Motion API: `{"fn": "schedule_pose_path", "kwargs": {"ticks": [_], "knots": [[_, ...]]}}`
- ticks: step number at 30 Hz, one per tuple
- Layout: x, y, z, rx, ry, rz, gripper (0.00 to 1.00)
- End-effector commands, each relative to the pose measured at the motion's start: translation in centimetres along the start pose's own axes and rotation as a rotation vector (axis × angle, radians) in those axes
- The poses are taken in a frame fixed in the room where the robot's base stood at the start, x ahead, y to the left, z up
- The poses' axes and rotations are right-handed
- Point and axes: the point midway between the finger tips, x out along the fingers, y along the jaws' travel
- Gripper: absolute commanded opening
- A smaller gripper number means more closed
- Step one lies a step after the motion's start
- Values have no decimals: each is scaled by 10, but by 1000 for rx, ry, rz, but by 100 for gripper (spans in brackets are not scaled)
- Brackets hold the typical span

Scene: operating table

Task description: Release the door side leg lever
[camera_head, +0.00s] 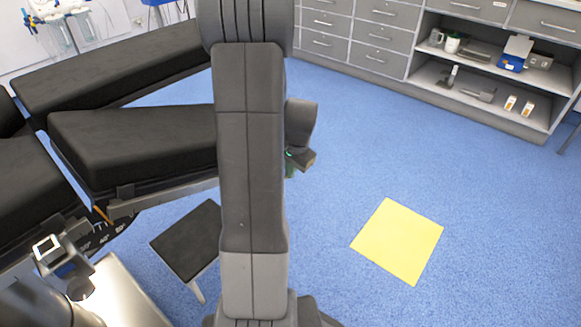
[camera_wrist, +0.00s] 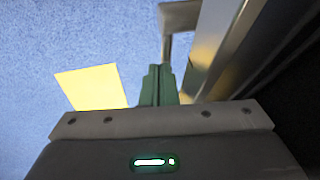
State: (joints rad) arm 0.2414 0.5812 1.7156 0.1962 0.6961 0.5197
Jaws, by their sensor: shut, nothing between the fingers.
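The operating table's black padded leg sections lie at left in the head view, one nearer (camera_head: 135,145) and one farther (camera_head: 120,75). My gripper (camera_head: 290,172) is mostly hidden behind my own arm there; a bit of green finger shows just right of it. In the wrist view my gripper's green fingers (camera_wrist: 158,72) are together and empty. A bent grey lever-like handle (camera_wrist: 180,18) is just beyond the fingertips, beside a metal side rail (camera_wrist: 222,45). Its free end looks close to the fingertips; I cannot tell whether they touch. The handle is not clear in the head view.
A yellow square (camera_head: 398,242) lies on the blue floor, also in the wrist view (camera_wrist: 92,88). A dark-topped stool or step (camera_head: 188,240) stands below the leg section. Grey drawers and shelves (camera_head: 485,75) line the back right.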

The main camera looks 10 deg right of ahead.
Motion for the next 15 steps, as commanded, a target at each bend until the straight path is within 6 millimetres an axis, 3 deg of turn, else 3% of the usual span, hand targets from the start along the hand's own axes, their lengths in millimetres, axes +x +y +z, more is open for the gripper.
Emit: {"fn": "schedule_pose_path", "kwargs": {"ticks": [15], "knots": [[7,2,-2,38,-174,2,0]]}}
